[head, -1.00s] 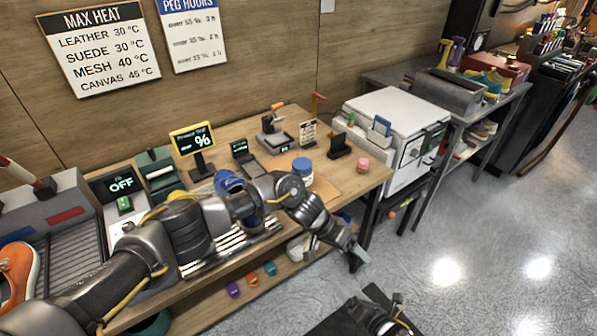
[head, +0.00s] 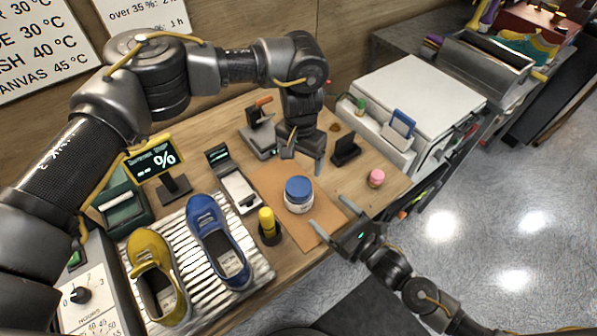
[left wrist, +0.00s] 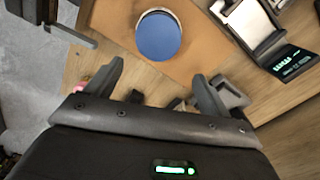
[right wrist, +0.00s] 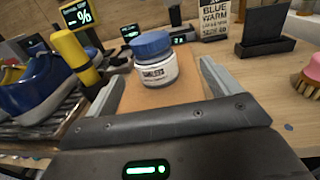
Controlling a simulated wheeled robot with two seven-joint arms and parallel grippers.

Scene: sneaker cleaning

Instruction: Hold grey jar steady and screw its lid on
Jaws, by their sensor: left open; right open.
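The grey jar (head: 299,207) stands upright on a tan mat (head: 322,197), with its blue lid (head: 298,187) resting on top. I cannot tell how far the lid is threaded. The right wrist view shows the jar's label (right wrist: 157,75) and the lid (right wrist: 151,44) from the side. My left gripper (head: 301,158) is open and empty, pointing down just behind the jar; its wrist view shows the lid (left wrist: 158,36) beyond the fingertips. My right gripper (head: 333,217) is open and empty, low at the jar's front right, with the jar ahead between its fingers. Neither gripper touches the jar.
A yellow-capped bottle (head: 267,224) stands left of the jar, near the blue shoe (head: 215,240) on a rack. A black stand (head: 345,149) and a pink brush (head: 376,178) are at the right. A small scale-like device (head: 240,190) lies left of the mat.

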